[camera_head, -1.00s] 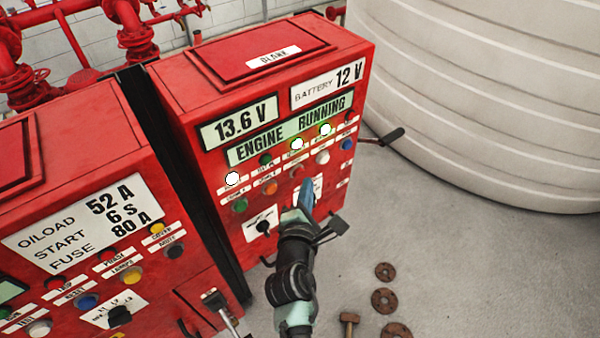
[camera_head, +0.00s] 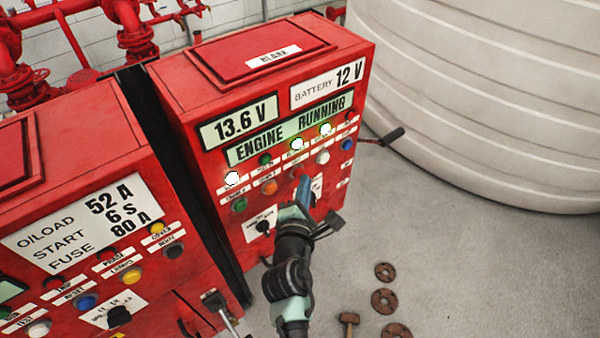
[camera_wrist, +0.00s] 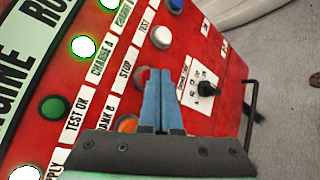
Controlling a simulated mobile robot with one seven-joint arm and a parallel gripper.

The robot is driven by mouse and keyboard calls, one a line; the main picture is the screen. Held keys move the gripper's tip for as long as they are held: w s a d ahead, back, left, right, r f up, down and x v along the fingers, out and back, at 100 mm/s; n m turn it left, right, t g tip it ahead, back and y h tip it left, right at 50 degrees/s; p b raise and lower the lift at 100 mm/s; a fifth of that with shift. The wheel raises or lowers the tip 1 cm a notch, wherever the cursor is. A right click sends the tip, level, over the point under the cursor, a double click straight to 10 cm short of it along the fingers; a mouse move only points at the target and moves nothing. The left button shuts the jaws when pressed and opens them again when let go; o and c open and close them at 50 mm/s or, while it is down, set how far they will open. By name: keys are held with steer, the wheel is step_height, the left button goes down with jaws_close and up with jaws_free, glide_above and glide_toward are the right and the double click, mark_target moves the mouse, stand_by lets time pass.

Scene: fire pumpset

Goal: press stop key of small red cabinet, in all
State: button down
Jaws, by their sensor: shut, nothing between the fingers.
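The small red cabinet (camera_head: 215,70) stands right of the larger one, with "13.6 V", "BATTERY 12 V" and "ENGINE RUNNING" panels. Its lower row has green, orange (camera_head: 269,188), red, white (camera_head: 322,157) and blue buttons. In the wrist view, a STOP label (camera_wrist: 125,76) lies between the CRANK B and TEST labels. The red stop key (camera_head: 297,172) sits below this label, partly hidden by my fingers in the wrist view. My gripper (camera_head: 305,178) is shut and empty, its blue fingertips (camera_wrist: 158,72) close to that key. I cannot tell whether they touch it.
A larger red cabinet (camera_head: 60,130) with its own buttons stands at left. A black rotary switch (camera_wrist: 207,88) and a side handle (camera_head: 392,136) stick out from the small cabinet. A large white tank (camera_head: 480,90) stands at right. Rusty discs (camera_head: 383,300) lie on the floor.

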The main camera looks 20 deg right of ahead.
steer(key=shift+w+a, duration=0.15)
steer(key=shift+w, duration=0.3)
stand_by(0.3)
stand_by(0.3)
steer(key=shift+s+d+p, duration=0.25)
steer(key=shift+s+p, duration=0.05)
steer(key=shift+s, duration=0.5)
steer(key=s, duration=0.1)
steer(key=s+d+p, duration=0.1)
steer(key=s, duration=0.1)
steer(key=s+p, duration=0.1)
steer(key=shift+s+d, duration=0.4)
stand_by(0.6)
